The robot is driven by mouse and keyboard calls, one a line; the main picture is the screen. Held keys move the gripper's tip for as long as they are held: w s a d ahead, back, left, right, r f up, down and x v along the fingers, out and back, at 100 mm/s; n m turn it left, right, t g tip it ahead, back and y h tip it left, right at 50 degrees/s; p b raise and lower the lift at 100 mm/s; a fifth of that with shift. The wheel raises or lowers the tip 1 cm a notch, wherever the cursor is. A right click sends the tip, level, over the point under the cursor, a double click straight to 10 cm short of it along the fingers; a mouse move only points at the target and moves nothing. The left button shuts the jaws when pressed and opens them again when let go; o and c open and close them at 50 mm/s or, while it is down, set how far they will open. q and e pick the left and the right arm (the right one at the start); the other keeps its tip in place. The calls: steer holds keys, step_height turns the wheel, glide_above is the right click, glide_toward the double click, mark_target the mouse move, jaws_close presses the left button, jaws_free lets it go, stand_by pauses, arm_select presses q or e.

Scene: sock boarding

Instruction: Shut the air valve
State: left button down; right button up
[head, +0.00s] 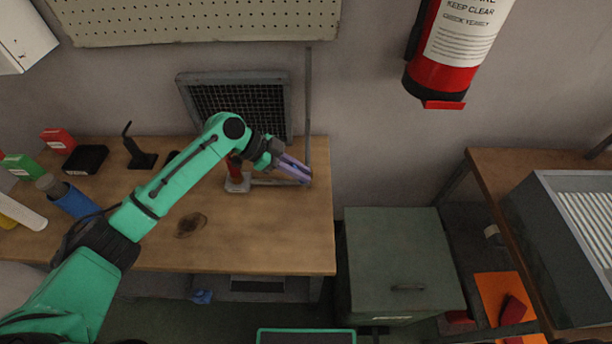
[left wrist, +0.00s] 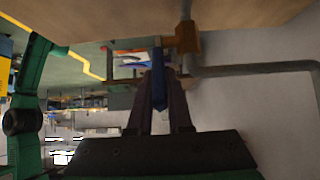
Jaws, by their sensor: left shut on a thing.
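My left gripper (head: 303,176) reaches over the back right corner of the wooden bench, beside a thin grey pipe (head: 308,95) that runs down the wall. In the left wrist view, the dark fingers (left wrist: 160,76) are shut on a slim blue valve lever (left wrist: 159,92), which lies lengthwise between them. The lever's far end is beside a brass valve body (left wrist: 187,37) on the grey pipe (left wrist: 250,70). In the head view the gripper hides the lever and valve. My right gripper is in neither view.
The wooden bench (head: 255,240) carries a red-and-grey fitting (head: 236,178), a black stand (head: 138,150) and a blue cylinder (head: 76,203). A framed mesh grille (head: 235,96) stands behind my arm. A green cabinet (head: 395,255) is right of the bench. A fire extinguisher (head: 440,70) hangs above.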

arm_select(q)
steer(key=shift+w+a+f+h+b, duration=0.1)
steer(key=shift+a+f+h+b, duration=0.2)
steer(key=shift+h+b, duration=0.35)
steer(key=shift+a+r+h+b, duration=0.2)
steer(key=shift+r+h+b, duration=0.05)
steer(key=shift+b, duration=0.35)
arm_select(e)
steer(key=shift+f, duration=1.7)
arm_select(q)
steer(key=c, duration=0.8)
jaws_free()
steer(key=shift+c, duration=0.2)
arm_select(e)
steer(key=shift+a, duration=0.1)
arm_select(q)
steer(key=shift+a, duration=0.1)
steer(key=b+v, duration=0.3)
steer(key=v, duration=1.1)
steer(key=shift+a, duration=0.2)
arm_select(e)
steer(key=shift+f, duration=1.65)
